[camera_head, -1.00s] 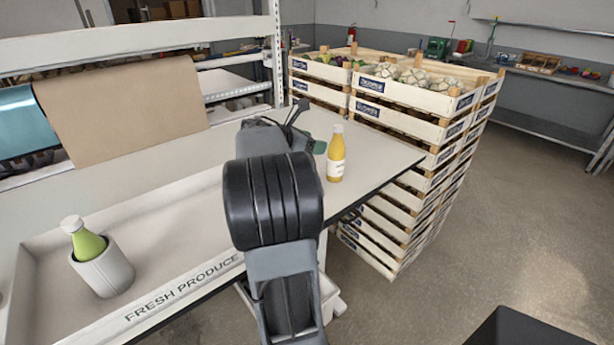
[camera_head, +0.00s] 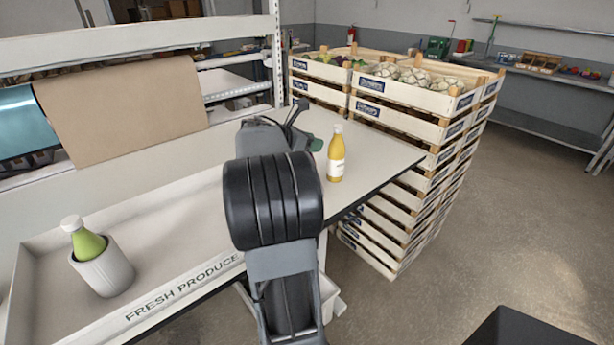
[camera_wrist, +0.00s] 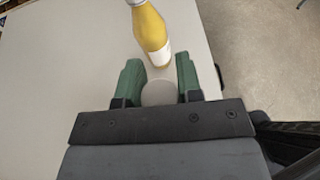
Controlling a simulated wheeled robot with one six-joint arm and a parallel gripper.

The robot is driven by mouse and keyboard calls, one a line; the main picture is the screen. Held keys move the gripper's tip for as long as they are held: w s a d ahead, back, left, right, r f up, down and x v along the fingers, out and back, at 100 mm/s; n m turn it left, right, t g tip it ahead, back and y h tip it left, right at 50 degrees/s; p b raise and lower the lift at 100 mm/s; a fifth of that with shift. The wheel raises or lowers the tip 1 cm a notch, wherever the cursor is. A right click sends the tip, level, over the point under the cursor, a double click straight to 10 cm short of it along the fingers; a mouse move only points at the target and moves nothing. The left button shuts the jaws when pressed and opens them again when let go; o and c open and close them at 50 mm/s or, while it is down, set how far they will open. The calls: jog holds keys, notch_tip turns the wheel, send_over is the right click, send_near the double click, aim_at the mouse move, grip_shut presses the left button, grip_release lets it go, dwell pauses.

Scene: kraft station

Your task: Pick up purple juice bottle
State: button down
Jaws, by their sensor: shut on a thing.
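My gripper (camera_wrist: 158,74) has green fingers on both sides of a pale round thing (camera_wrist: 158,93) in the wrist view. It is shut on this thing, which looks like a white bottle cap seen from above. In the head view my arm hides the held thing, and only a green finger of my gripper (camera_head: 316,145) shows.
A yellow juice bottle (camera_head: 336,160) stands upright just beyond my fingers, also in the wrist view (camera_wrist: 150,30). Stacked crates (camera_head: 415,124) stand behind the table (camera_head: 385,157).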

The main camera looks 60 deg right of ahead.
jog(key=shift+r, duration=0.25)
